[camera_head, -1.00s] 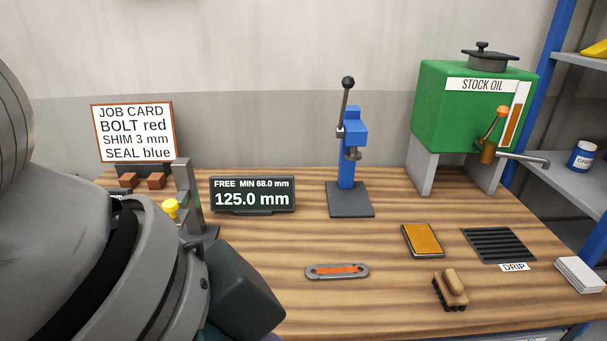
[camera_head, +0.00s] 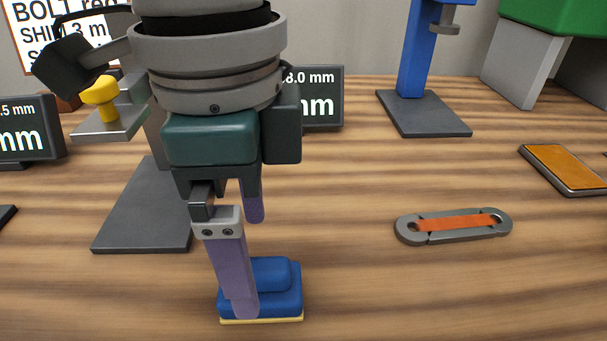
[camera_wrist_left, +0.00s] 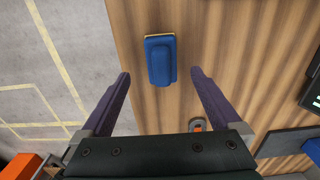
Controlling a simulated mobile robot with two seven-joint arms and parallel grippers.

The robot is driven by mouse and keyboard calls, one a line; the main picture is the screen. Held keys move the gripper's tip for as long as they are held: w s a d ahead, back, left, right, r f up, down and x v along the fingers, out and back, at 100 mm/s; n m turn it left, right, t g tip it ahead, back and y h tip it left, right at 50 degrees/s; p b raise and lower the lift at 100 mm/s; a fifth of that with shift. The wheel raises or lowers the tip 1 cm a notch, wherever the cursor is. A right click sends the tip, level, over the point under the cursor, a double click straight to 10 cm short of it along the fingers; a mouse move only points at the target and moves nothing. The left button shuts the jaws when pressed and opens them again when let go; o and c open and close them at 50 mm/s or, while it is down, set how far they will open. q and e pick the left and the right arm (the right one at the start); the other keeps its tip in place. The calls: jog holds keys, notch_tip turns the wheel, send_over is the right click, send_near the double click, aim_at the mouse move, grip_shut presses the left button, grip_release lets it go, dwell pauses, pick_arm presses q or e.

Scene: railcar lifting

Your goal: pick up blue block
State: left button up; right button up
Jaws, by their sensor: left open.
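The blue block (camera_head: 277,285) has a raised blue top and a thin yellow layer at its bottom. It lies on the wooden bench near the front edge in the head view. My left gripper (camera_head: 250,265) points down over it, and one purple finger hides part of its left side. In the left wrist view the blue block (camera_wrist_left: 160,60) lies ahead of the fingertips, between their lines. My left gripper (camera_wrist_left: 160,75) is open, with nothing between its fingers. My right gripper is not in view.
A grey link with an orange strip (camera_head: 454,226) lies to the right. An amber pad (camera_head: 568,167) lies farther right. A blue press on a dark base (camera_head: 423,113) stands behind. A grey plate (camera_head: 145,215) lies left of my gripper. The bench's edge (camera_wrist_left: 125,50) runs close by the block.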

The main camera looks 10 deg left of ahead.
aim_at(256, 266)
pick_arm(q)
notch_tip(256, 266, down, 7)
jog(key=shift+w+r+b, duration=0.1)
jog(key=shift+b, duration=0.35)
grip_shut()
dwell(0.7)
